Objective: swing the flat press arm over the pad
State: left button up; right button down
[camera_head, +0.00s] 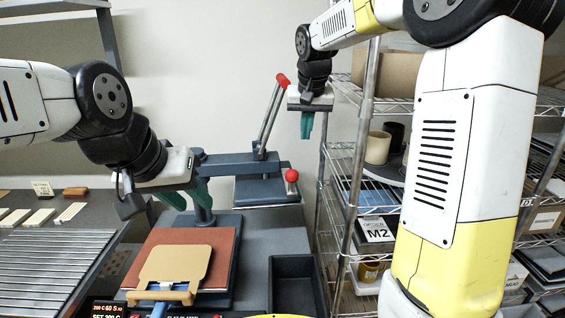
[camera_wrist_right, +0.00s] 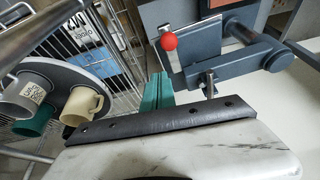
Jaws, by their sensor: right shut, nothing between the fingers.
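The flat press arm (camera_head: 240,165) is a dark blue-grey beam on a post. It points right, with its flat plate (camera_head: 265,192) out to the side of the pad. A red ball knob (camera_head: 291,175) stands at the plate's right end, and a lever with red grips (camera_head: 270,118) rises from the beam. The red-brown pad (camera_head: 226,238) lies in front, with a tan board on it (camera_head: 178,262). My right gripper (camera_head: 307,135) is shut and empty, above and right of the knob. In the right wrist view its teal fingers (camera_wrist_right: 157,92) are apart from the knob (camera_wrist_right: 169,41). My left gripper (camera_head: 188,198) is open near the post.
A wire shelf (camera_head: 350,150) with mugs and boxes stands close right of the press. A dark empty bin (camera_head: 297,285) sits right of the pad. A metal roller rack (camera_head: 50,260) lies at the left. Mugs (camera_wrist_right: 85,103) show in the right wrist view.

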jog(key=w+a+f, duration=0.1)
jog(key=w+f, duration=0.2)
jog(key=f, duration=0.1)
jog(key=w+a+f, duration=0.1)
jog(key=w+f, duration=0.2)
jog(key=f, duration=0.1)
jog(key=w+a+f, duration=0.1)
jog(key=w+f, duration=0.2)
jog(key=f, duration=0.1)
jog(key=shift+f, duration=0.35)
jog(key=shift+s+a, duration=0.1)
jog(key=shift+s, duration=1.7)
